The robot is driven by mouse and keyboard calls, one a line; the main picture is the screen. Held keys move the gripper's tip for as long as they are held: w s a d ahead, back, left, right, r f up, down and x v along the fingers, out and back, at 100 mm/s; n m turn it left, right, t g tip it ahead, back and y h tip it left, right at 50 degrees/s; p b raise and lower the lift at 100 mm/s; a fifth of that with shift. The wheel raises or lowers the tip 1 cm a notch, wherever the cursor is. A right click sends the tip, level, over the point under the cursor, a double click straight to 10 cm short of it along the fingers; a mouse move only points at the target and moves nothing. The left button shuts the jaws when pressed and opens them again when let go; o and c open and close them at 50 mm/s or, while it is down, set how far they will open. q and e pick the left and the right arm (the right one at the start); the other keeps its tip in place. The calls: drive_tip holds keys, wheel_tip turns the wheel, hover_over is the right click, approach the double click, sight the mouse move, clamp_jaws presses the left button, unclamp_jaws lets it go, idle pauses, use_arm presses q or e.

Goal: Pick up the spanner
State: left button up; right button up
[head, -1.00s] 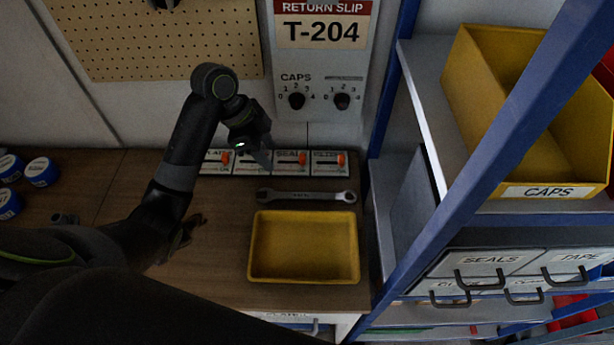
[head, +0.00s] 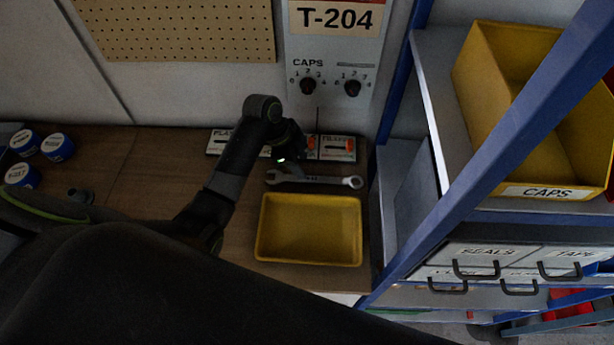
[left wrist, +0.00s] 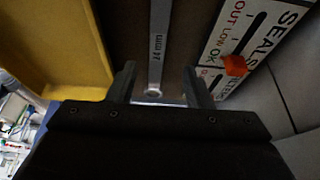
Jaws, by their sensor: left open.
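The spanner (head: 322,180) is a grey metal wrench lying flat on the wooden bench, between the yellow tray and the row of labelled slide panels. In the left wrist view its shaft (left wrist: 158,45), marked "14 mm", runs up the middle of the picture. My left gripper (head: 289,157) is over the left part of the spanner and hides some of it. In the left wrist view the fingers of the left gripper (left wrist: 159,70) are apart, with the spanner showing between them. I cannot tell how high the fingertips are above it. My right gripper is not in view.
An empty yellow tray (head: 309,259) sits just in front of the spanner. Slide panels with orange knobs (head: 337,148) are just behind. A blue-framed shelf (head: 500,125) with a yellow caps bin (head: 512,112) stands at right.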

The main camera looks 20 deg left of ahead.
sight(314, 180)
use_arm(q)
drive_tip(key=shift+s+f+p, duration=0.15)
drive_tip(key=shift+f+p, duration=0.15)
drive_tip(key=shift+f, duration=0.1)
drive_tip(key=x, duration=0.1)
drive_tip(key=p+x, duration=0.1)
drive_tip(key=x, duration=0.1)
drive_tip(key=shift+s+a+f, duration=0.15)
drive_tip(key=shift+a+f, duration=0.05)
drive_tip(key=shift+d+f, duration=0.15)
drive_tip(key=shift+f, duration=0.35)
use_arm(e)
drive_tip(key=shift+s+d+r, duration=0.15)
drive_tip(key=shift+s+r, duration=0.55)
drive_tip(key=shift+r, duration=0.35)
use_arm(q)
drive_tip(key=shift+c, duration=0.4)
drive_tip(key=shift+r, duration=0.1)
clamp_jaws()
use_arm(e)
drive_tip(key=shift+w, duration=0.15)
